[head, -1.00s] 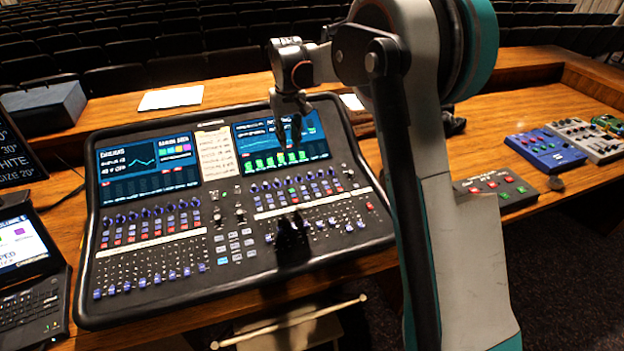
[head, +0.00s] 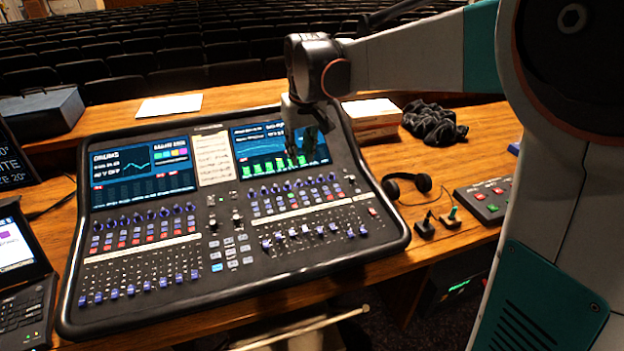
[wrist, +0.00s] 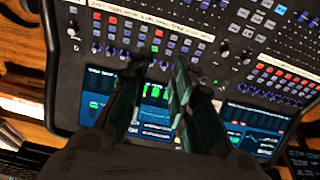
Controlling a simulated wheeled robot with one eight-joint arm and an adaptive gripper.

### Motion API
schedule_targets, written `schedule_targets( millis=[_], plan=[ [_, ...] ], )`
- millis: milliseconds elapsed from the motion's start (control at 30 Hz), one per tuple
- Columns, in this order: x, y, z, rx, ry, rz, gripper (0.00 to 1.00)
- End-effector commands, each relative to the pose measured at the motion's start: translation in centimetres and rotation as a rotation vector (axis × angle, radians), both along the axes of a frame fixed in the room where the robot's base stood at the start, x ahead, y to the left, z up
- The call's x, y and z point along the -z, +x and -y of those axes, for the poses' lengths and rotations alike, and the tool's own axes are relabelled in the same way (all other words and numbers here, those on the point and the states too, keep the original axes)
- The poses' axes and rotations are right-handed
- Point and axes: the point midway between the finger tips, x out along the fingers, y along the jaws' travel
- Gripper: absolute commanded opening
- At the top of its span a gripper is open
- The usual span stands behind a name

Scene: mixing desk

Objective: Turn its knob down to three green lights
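The mixing desk (head: 402,243) is a large black console with two lit screens, rows of blue knobs and faders. A row of knobs (head: 291,187) runs below the right screen (head: 255,143), and this screen has a row of green blocks along its bottom. Which knob the task means cannot be told. My gripper (head: 308,150) hangs above the right screen, pointing down, and hides part of it. In the wrist view its two fingers (wrist: 158,68) are apart with nothing between them, over the desk beside the knob rows. Whether they touch the desk cannot be told.
Headphones (head: 407,186), a black cloth (head: 435,124) and a small box with buttons (head: 487,200) lie on the wooden table to the right. A laptop (head: 22,270) stands at left. A dark box (head: 42,112) and white paper (head: 170,105) lie behind the desk.

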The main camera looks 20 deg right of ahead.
Motion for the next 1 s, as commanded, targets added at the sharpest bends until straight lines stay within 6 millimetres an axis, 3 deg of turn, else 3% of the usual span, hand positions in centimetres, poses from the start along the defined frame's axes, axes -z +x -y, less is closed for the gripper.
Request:
schedule_targets(
  millis=[500, 733, 1000],
  plan=[
    [1.0, -7.0, 0.0, 0.011, 0.003, 0.083, 0.22],
    [1.4, -8.5, 0.0, 0.014, 0.004, 0.104, 0.22],
    [1.4, -8.8, 0.0, 0.014, 0.004, 0.108, 0.22]
  ],
)
